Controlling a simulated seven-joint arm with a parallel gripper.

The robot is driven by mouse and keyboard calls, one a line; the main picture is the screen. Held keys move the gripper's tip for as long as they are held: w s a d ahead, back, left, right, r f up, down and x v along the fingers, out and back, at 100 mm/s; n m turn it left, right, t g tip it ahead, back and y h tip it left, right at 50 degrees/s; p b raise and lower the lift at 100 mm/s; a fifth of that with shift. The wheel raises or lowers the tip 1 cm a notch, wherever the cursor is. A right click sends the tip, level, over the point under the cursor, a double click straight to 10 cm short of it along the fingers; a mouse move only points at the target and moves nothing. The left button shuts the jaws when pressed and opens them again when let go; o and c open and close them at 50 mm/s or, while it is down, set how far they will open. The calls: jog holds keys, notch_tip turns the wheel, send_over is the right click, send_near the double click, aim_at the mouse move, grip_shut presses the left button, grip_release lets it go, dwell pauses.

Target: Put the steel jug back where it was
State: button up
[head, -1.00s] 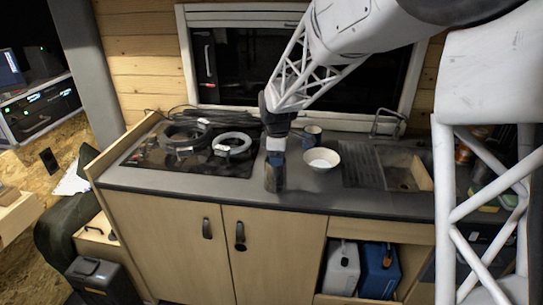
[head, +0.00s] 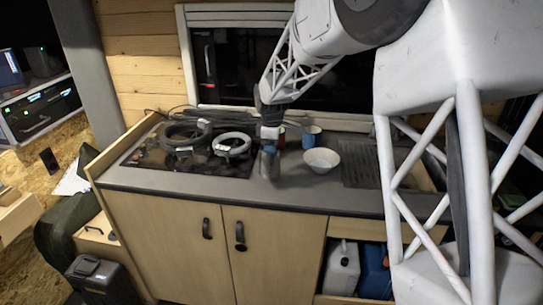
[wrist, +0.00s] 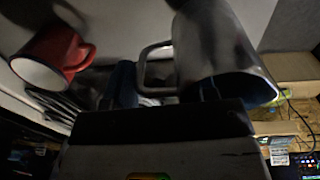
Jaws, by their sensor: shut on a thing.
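The steel jug (wrist: 215,50) shows large in the wrist view, slightly blurred, with its loop handle on the left. In the head view the jug (head: 268,168) is a dark, blurred shape under my gripper (head: 270,148), over the counter between the hob and the white bowl. My gripper is shut on the jug; the exact grip is hard to see. Whether the jug's base touches the counter cannot be told.
A red mug (wrist: 58,52) and a blue mug (head: 311,137) stand behind the white bowl (head: 321,160). The sink (head: 365,168) is at the right. The counter's front strip (head: 225,188) is clear.

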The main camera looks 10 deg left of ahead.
jog(key=shift+f, duration=1.7)
jog(key=shift+f, duration=0.15)
jog(key=o, duration=1.2)
jog(key=r, duration=1.2)
jog(key=shift+s+r, duration=0.1)
jog(key=shift+s, duration=0.25)
jog(key=shift+d, duration=0.1)
